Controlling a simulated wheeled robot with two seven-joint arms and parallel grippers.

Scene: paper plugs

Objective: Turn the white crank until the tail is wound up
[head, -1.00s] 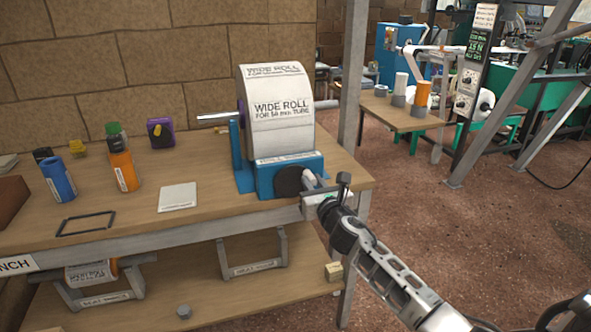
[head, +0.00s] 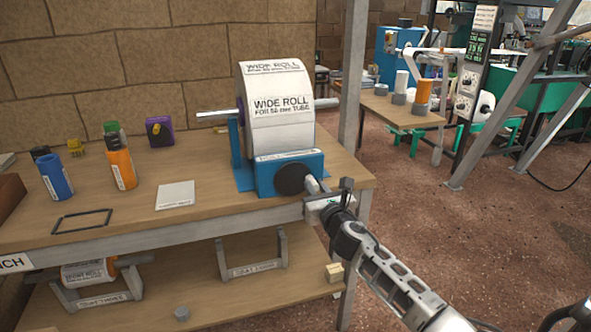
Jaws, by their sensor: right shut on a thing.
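A wide white paper roll (head: 283,128) labelled "WIDE ROLL" sits in a blue stand (head: 291,175) at the right end of the workbench. A strip of its paper hangs down the front to the stand's top. The white crank (head: 313,185) is at the stand's front right, beside a dark disc (head: 291,179). My right gripper (head: 325,198) is shut on the crank at the bench's front edge; its fingers hide the crank's handle. My left gripper is not in view.
On the bench are a blue cylinder (head: 57,178), an orange bottle (head: 121,169), a purple block (head: 159,131), a white card (head: 176,195) and a black frame (head: 82,221). A lower shelf (head: 210,280) holds another roll and brackets. A metal post (head: 351,80) stands right of the roll.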

